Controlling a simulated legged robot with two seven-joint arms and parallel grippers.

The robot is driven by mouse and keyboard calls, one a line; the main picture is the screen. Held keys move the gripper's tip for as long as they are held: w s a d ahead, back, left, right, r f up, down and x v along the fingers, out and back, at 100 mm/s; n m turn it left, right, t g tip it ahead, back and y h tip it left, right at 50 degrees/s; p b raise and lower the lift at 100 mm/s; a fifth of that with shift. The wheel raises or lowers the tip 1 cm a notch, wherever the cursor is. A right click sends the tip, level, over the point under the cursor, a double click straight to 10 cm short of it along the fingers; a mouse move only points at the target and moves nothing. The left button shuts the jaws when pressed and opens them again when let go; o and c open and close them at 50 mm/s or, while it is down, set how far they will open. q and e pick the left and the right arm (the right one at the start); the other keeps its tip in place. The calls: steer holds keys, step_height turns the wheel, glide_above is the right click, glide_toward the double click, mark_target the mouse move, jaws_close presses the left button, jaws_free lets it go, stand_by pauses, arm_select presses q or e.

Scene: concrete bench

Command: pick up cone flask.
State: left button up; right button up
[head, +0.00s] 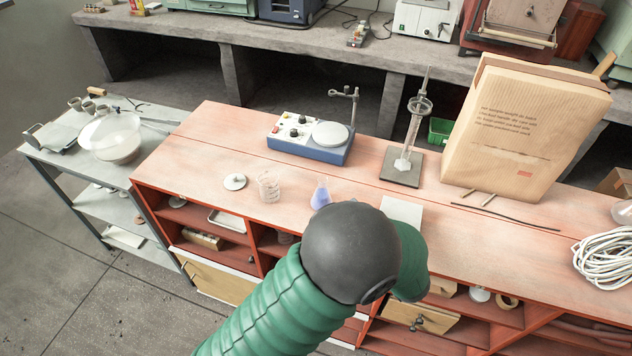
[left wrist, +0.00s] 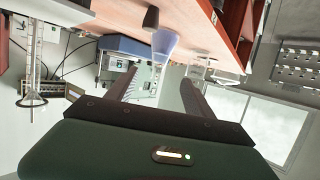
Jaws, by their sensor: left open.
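The cone flask (head: 320,195), clear glass with blue-violet liquid, stands upright near the front edge of the red-brown bench in the head view. My green left arm with its dark round joint reaches in front of the bench just right of it, and hides the left gripper there. In the left wrist view, which looks upside down, my left gripper (left wrist: 159,84) is open with its two dark fingers apart. The flask (left wrist: 165,42) shows beyond the fingertips, its clear neck in line with the gap. I cannot tell whether they touch. My right gripper is not in view.
A glass beaker (head: 268,187) and a small white dish (head: 235,182) stand left of the flask. A blue-and-white stirrer (head: 310,138) is behind it. A stand with glassware (head: 403,167), a large paper bag (head: 525,130) and white cable (head: 603,258) are right.

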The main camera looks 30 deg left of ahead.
mark_target(319, 185)
arm_select(q)
steer(key=x, duration=0.5)
steer(key=shift+w+d, duration=0.15)
steer(key=shift+w, duration=0.3)
steer(key=x, duration=0.6)
steer(key=s+x, duration=0.1)
steer(key=x, duration=0.3)
steer(key=shift+s+a+f, duration=0.1)
steer(key=shift+a+f, duration=0.05)
steer(key=shift+a, duration=0.15)
steer(key=shift+w+d, duration=0.15)
steer(key=shift+w, duration=0.1)
steer(key=shift+d, duration=0.5)
steer(key=shift+c, duration=0.9)
steer(key=shift+a, duration=0.65)
steer(key=c, duration=0.7)
steer(key=shift+s, duration=0.1)
steer(key=shift+c, duration=1.3)
steer(key=shift+b, duration=0.3)
jaws_close()
steer(key=shift+d, duration=0.4)
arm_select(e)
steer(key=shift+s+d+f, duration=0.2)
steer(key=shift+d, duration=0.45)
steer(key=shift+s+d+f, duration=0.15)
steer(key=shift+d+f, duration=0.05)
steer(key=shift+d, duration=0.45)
